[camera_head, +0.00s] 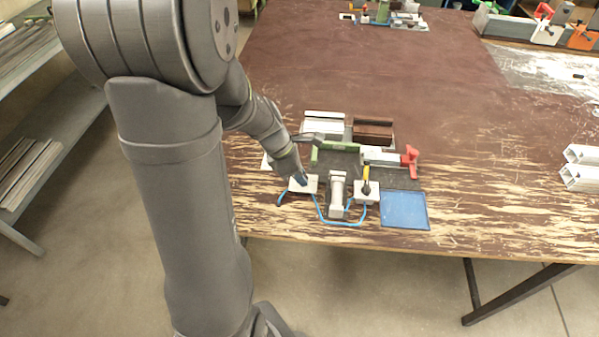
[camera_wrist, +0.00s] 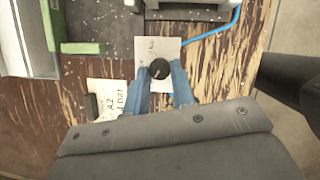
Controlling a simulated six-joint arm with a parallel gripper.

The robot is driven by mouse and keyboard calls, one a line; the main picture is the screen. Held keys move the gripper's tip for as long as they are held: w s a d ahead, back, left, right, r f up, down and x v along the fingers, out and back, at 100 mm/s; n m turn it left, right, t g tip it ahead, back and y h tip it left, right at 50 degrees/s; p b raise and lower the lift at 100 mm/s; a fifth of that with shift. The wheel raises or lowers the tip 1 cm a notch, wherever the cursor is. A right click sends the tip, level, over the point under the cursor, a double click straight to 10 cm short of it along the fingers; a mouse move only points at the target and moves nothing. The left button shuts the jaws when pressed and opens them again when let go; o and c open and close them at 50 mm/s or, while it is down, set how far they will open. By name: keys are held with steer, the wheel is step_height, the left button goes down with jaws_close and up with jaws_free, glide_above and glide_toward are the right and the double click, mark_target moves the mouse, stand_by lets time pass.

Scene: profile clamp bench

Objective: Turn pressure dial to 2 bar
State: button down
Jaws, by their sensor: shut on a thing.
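The pressure dial is a round black knob (camera_wrist: 159,69) on a light plate (camera_wrist: 158,48) with faint marks, in the wrist view. My gripper (camera_wrist: 160,76) has its two blue fingers on either side of the knob and is shut on it. In the head view my gripper (camera_head: 299,180) points down onto the pale dial block (camera_head: 310,186) at the near edge of the fixture. The knob is hidden there by my fingers. I cannot read the dial's setting.
Right of the dial stand a grey cylinder unit (camera_head: 338,192), a valve block with a yellow lever (camera_head: 366,174) and a blue mat (camera_head: 404,209). A blue hose (camera_head: 340,223) runs in front. Behind are profiles and a red-handled clamp (camera_head: 409,160). A written card (camera_wrist: 108,98) lies beside the dial.

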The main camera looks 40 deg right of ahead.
steer(key=c, duration=1.2)
jaws_free()
steer(key=v, duration=1.7)
steer(key=shift+r, duration=0.2)
steer(key=shift+f, duration=0.1)
steer(key=x, duration=1.7)
steer(key=shift+f, duration=0.1)
